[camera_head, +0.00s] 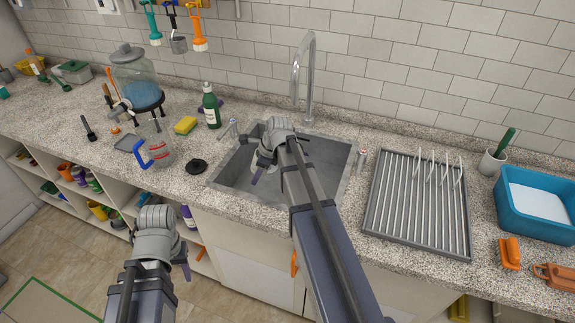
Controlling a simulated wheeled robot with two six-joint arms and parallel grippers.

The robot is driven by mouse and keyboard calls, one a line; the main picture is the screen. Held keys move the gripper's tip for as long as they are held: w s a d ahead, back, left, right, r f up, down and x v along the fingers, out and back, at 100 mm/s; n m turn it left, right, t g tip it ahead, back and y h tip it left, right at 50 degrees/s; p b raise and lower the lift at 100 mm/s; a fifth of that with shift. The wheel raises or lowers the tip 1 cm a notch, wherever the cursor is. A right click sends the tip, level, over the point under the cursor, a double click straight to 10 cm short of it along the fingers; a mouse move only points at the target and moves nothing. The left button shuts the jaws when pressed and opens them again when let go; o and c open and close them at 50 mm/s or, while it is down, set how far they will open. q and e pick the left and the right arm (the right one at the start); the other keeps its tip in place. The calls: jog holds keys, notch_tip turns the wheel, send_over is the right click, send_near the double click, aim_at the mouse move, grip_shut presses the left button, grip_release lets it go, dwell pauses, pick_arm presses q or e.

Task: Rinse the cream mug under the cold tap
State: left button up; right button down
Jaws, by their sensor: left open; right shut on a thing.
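My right gripper (268,158) is over the sink basin (325,158), to the left of and below the tall chrome spout (305,70). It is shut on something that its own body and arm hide. I cannot make out a cream mug anywhere. A small chrome tap handle (231,130) stands at the sink's left back corner. Another small tap handle with a red mark (361,158) stands at the right side. I see no clear water stream. My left gripper (160,225) is open and empty, in front of the counter's edge and the open shelves.
Left of the sink are a glass jug with blue handle (156,148), a black stopper (196,166), a yellow sponge (185,125) and a green bottle (211,105). A ridged drying rack (410,215) and a blue tub (515,222) stand to the right.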

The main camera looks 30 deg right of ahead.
jog(key=w+a+g+h, duration=0.1)
jog(key=w+a+f+g+h, duration=0.1)
jog(key=h, duration=0.1)
jog(key=shift+w+a+g, duration=0.1)
jog(key=shift+a+g, duration=0.1)
jog(key=shift+g, duration=0.2)
jog(key=shift+r, duration=0.1)
dwell(1.0)
